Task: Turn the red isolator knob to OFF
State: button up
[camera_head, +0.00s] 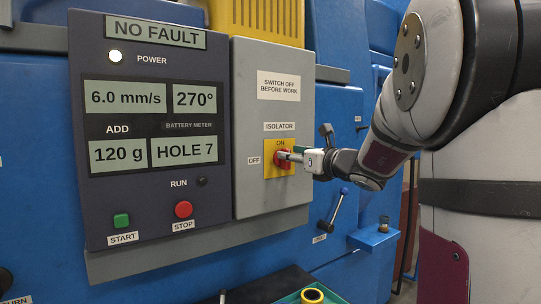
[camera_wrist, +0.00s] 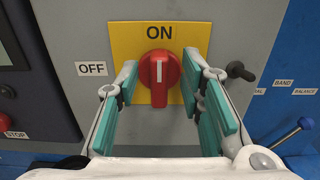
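The red isolator knob (camera_wrist: 159,78) sits on a yellow plate (camera_wrist: 122,42) on the grey isolator box. Its handle stands upright and its white mark points up to ON. The OFF label (camera_wrist: 92,69) is left of the plate. In the head view, the knob (camera_head: 281,163) is partly hidden by my gripper (camera_head: 292,155), which reaches it from the right. In the wrist view, my gripper (camera_wrist: 163,92) is open, its teal pads on the left and right of the knob. Gaps show between pads and knob, so it is not gripped.
The control panel (camera_head: 150,215) with green START (camera_head: 121,220) and red STOP (camera_head: 183,209) buttons is left of the isolator box (camera_head: 262,203). A black lever (camera_head: 327,131) and a blue-tipped lever (camera_head: 339,205) stick out on the right. A blue shelf (camera_head: 374,237) is lower right.

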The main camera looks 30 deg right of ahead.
jog(key=shift+w, duration=0.35)
grip_shut()
jog(key=shift+f+n+b, duration=0.1)
jog(key=shift+n+b, duration=0.2)
jog(key=shift+b, duration=0.25)
jog(key=n+b, duration=0.5)
jog(key=b, duration=0.3)
jog(key=a+f+n+b, duration=0.1)
jog(key=n+b, duration=0.5)
jog(key=b, duration=0.1)
jog(key=n+b, duration=0.6)
jog(key=b, duration=0.2)
jog(key=shift+a+f+b, duration=0.25)
jog(key=shift+a+b, duration=0.05)
jog(key=shift+b, duration=0.05)
jog(key=shift+n, duration=0.3)
